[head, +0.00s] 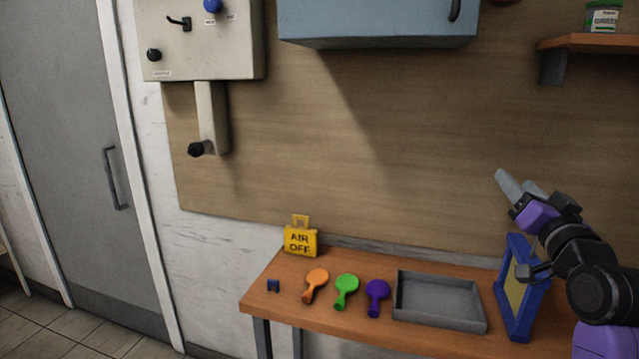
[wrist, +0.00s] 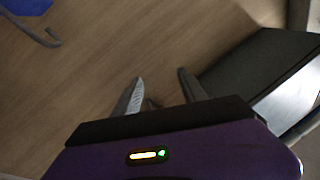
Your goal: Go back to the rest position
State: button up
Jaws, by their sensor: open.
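My gripper (head: 520,186) is at the right of the head view, raised above the right part of the table (head: 270,299) and in front of the wooden wall panel. Its two grey fingers point up and to the left. In the wrist view, the gripper (wrist: 160,92) shows its two fingers apart with nothing between them. It is open and empty. A blue frame with a yellow panel (head: 515,287) stands upright on the table below my gripper, partly hidden by my arm.
A blue cabinet (head: 375,22) and shelf (head: 590,41) are above.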

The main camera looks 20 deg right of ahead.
jog(key=s+a+f+y, duration=0.1)
jog(key=a+f, duration=0.4)
jog(key=f, duration=0.3)
jog(key=a+f+y, duration=0.1)
jog(key=a+f, duration=0.5)
jog(key=f, duration=0.1)
jog(key=s+a+f+n+g+y, duration=0.1)
jog(key=s+a+f+n+y, duration=0.15)
jog(key=s+a+f, duration=0.85)
jog(key=s+a+f+n+g+y, duration=0.1)
jog(key=s+a+f+n+y, duration=0.1)
jog(key=s+a, duration=0.5)
jog(key=s+a+f+n+g+y, duration=0.1)
jog(key=s+a+f+n+y, duration=0.2)
jog(key=s, duration=1.2)
jog(key=shift+s+a+f+n, duration=0.3)
jog(key=shift+a+n, duration=0.75)
jog(key=shift+a, duration=1.45)
